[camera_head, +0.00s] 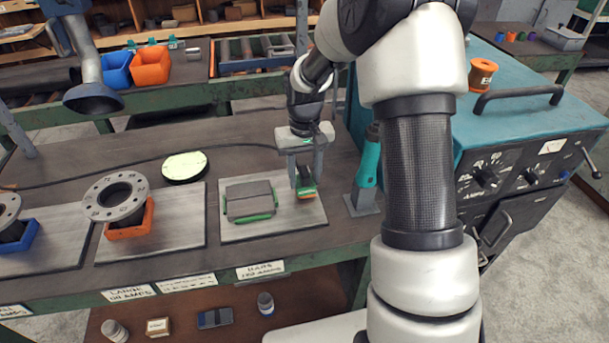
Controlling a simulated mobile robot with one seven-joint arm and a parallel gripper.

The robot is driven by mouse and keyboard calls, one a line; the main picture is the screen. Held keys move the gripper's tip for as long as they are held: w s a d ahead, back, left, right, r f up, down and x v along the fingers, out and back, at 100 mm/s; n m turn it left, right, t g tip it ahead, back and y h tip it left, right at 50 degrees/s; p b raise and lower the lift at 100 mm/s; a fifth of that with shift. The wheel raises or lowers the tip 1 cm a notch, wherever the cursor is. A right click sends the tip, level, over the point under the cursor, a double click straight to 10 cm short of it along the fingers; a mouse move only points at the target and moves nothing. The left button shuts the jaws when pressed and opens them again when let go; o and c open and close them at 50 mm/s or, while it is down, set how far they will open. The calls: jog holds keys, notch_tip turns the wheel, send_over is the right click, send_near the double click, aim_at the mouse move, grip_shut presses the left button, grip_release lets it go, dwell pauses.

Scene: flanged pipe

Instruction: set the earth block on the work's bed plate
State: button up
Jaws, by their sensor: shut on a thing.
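My gripper (305,180) is shut on the earth block (307,193), a small block with green and orange parts. It is at the right part of the right-hand bed plate (237,232); I cannot tell whether the block touches the plate. Grey bars (249,197) in a green holder lie on that plate, left of the block. A grey flanged pipe (101,213) stands in an orange cradle (131,232) on the middle bed plate (181,229). Another flanged pipe (9,210) sits in a blue cradle (20,240) on the left plate (62,251), cut off by the picture edge.
A teal torch (369,160) stands in a holder just right of my gripper, beside the teal welding machine (530,110). A round pale-topped disc (184,166) and a dark cable lie behind the plates. A fume hood (93,98) hangs at the left. Labels line the bench front.

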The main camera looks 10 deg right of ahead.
jog(key=shift+f+b, duration=0.4)
jog(key=shift+f, duration=0.1)
dwell(0.4)
jog(key=o, duration=1.1)
notch_tip(320, 180, up, 26)
jog(key=p, duration=0.9)
jog(key=shift+r+p, duration=0.2)
jog(key=shift+p, duration=0.15)
jog(key=shift+s+r, duration=0.1)
